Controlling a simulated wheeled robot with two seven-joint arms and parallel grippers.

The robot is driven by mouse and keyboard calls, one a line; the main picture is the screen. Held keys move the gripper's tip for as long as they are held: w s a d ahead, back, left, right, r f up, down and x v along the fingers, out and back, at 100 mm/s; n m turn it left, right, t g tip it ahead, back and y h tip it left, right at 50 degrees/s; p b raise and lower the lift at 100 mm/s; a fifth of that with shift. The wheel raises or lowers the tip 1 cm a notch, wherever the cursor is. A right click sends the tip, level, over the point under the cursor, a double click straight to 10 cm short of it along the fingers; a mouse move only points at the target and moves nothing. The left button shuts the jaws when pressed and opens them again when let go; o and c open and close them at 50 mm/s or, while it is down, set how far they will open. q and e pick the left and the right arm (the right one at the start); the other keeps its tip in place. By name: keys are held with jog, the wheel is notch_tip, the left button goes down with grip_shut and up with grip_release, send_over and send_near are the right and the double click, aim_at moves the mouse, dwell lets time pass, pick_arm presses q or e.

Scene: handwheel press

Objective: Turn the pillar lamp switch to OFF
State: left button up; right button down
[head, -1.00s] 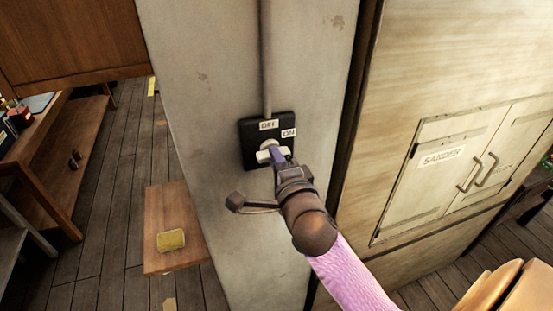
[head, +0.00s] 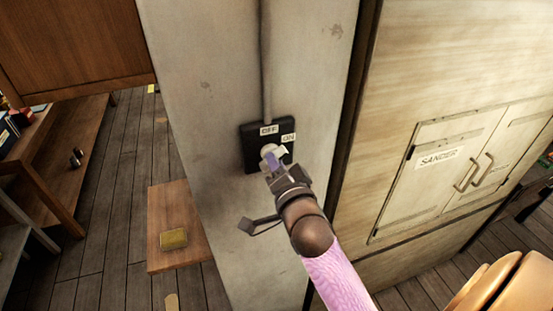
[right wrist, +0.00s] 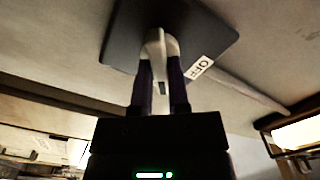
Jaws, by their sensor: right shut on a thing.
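The pillar lamp switch is a black plate (head: 250,150) on the pale pillar (head: 215,95), with a white knob (head: 268,150). An OFF label (head: 268,130) is at the plate's top and an ON label (head: 288,138) at its right. My right gripper (head: 273,163) is shut on the knob, hiding part of it. In the right wrist view both dark fingers (right wrist: 160,80) clasp the white knob (right wrist: 153,42), and the OFF label (right wrist: 198,68) is right of them. The knob's exact pointing direction is hard to tell. My left gripper is out of view.
A grey conduit (head: 265,60) runs up the pillar from the switch. A cabinet marked SANDER (head: 437,158) stands close on the right. A low wooden stool or shelf (head: 165,215) with a yellow block (head: 173,238) is below left. A workbench (head: 60,150) is further left.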

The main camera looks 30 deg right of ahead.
jog(key=n+p, duration=0.3)
jog(key=n, duration=0.7)
jog(key=shift+n, duration=0.4)
dwell(0.4)
jog(key=c, duration=0.6)
grip_release()
